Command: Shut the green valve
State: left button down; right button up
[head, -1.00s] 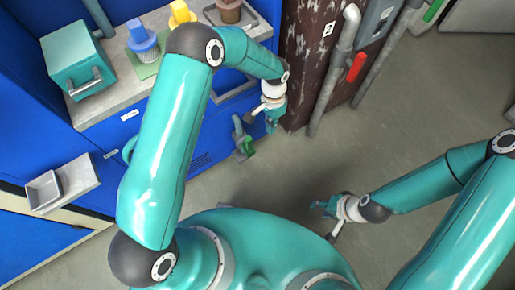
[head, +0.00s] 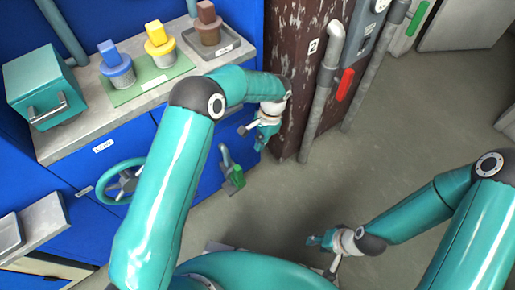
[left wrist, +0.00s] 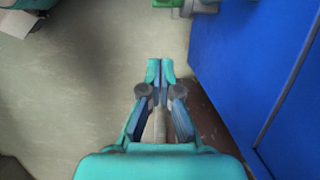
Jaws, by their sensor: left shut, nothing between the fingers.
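A green valve (head: 235,177) with a grey pipe sits low on the blue cabinet front in the head view. A green part with a grey pipe also shows at the top edge of the left wrist view (left wrist: 200,5), mostly cut off. My left gripper (head: 261,144) is up and to the right of the valve, apart from it.
A teal handwheel (head: 118,182) is left of the valve. The bench (head: 75,135) above holds a teal box (head: 40,88) and coloured blocks. A brown panel (head: 290,75), grey pipes and a red handle (head: 345,84) stand to the right. Floor space on the right is clear.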

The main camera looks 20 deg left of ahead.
aim_at(239, 176)
pick_arm(q)
jog(key=s+a+f+b, duration=0.2)
jog(key=s+a+f, duration=0.1)
jog(key=f, duration=0.5)
jog(key=shift+s+a+b, duration=0.35)
jog(key=shift+s, duration=0.55)
